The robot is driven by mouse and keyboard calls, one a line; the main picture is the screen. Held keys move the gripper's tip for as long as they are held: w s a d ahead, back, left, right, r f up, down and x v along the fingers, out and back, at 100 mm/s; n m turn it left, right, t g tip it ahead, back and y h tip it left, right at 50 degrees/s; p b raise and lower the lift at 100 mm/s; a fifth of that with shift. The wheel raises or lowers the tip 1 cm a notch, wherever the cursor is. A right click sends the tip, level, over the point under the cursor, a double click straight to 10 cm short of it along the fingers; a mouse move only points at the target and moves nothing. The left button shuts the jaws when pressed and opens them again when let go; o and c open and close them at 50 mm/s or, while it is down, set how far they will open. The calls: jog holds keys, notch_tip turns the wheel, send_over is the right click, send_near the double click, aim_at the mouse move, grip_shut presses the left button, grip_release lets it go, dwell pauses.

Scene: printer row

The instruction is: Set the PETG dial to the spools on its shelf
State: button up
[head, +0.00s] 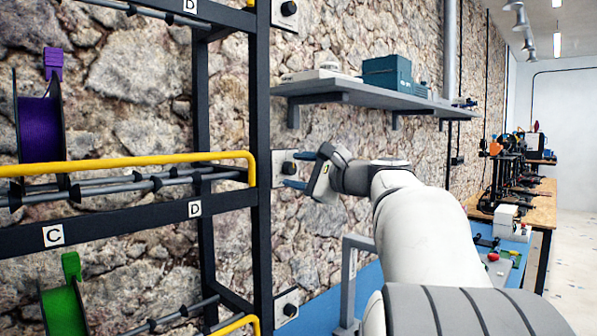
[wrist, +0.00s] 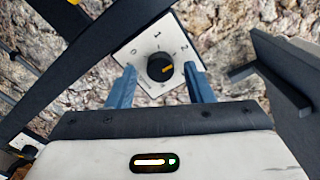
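A white dial plate (wrist: 140,50) with a round black knob (wrist: 160,67) fills the top middle of the wrist view. Digits 0, 1 and 2 read around it; lower marks are partly hidden. A yellow-orange mark sits on the knob's right lower part. My gripper (wrist: 159,72) is open, its blue fingers on either side of the knob, with no clear contact. In the head view my gripper (head: 294,170) is at the middle dial (head: 286,166) on the rack's side. A purple spool (head: 40,128) and a green spool (head: 64,311) hang on different shelves. No PETG label is readable.
The dark rack (head: 262,120) has yellow rails (head: 120,162) and C and D tags. Other dials sit above (head: 289,8) and below (head: 288,308). A grey wall shelf (head: 350,92) holds boxes at right. A grey bracket (head: 352,262) stands below my arm.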

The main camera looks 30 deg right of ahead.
jog(key=v, duration=0.8)
jog(key=shift+b, duration=0.4)
jog(key=shift+a, duration=0.1)
